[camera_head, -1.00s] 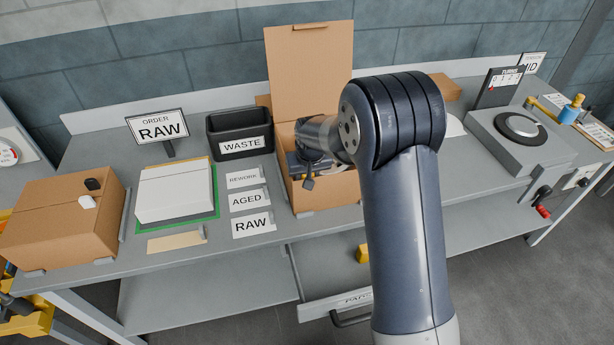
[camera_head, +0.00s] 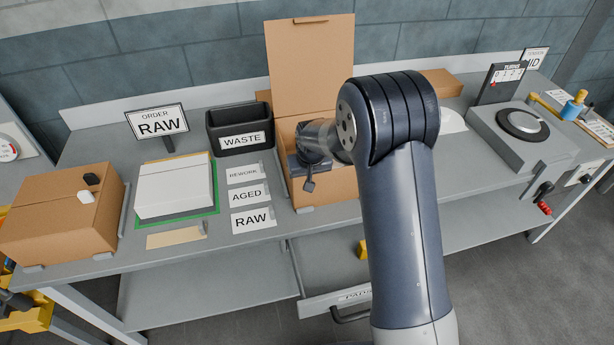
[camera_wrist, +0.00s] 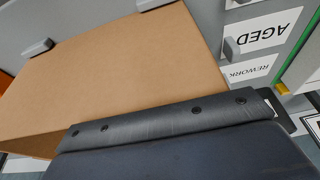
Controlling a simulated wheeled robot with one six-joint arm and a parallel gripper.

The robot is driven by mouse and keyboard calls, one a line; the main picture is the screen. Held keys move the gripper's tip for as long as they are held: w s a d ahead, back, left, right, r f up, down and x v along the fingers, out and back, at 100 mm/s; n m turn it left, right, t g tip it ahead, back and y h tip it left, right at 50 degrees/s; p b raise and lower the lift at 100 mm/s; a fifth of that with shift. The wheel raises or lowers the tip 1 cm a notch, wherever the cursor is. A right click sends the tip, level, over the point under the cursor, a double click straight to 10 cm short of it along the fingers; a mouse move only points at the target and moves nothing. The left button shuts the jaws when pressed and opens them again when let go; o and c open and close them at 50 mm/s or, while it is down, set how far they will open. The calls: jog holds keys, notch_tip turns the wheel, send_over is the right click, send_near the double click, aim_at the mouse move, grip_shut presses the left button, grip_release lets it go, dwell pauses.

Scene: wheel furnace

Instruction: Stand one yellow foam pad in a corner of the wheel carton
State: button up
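The wheel carton (camera_head: 328,188) is an open cardboard box at the middle of the bench, its tall lid flap raised at the back. My gripper (camera_head: 309,168) is down at the carton's opening, toward its left side. Its fingertips are hidden, so I cannot tell whether it is open or holds anything. In the wrist view a plain cardboard face of the carton (camera_wrist: 120,70) fills much of the picture, behind a dark part of my gripper. A yellow piece, likely a foam pad (camera_head: 363,249), shows below the bench by the labelled drawer (camera_head: 345,297), partly hidden by my arm.
A black waste bin (camera_head: 240,130) stands close left of the carton. RAW, AGED and REWORK labels (camera_head: 248,196) lie in front of it. A white stack on a green mat (camera_head: 174,190) and a closed cardboard box (camera_head: 60,215) are farther left. A grey turntable unit (camera_head: 520,135) stands right.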

jog(key=shift+r+p, duration=0.55)
jog(key=b+v, duration=0.1)
jog(key=v, duration=1.1)
jog(key=x, duration=1.3)
jog(key=shift+s+f, duration=0.15)
jog(key=shift+r, duration=0.3)
jog(key=shift+f, duration=0.1)
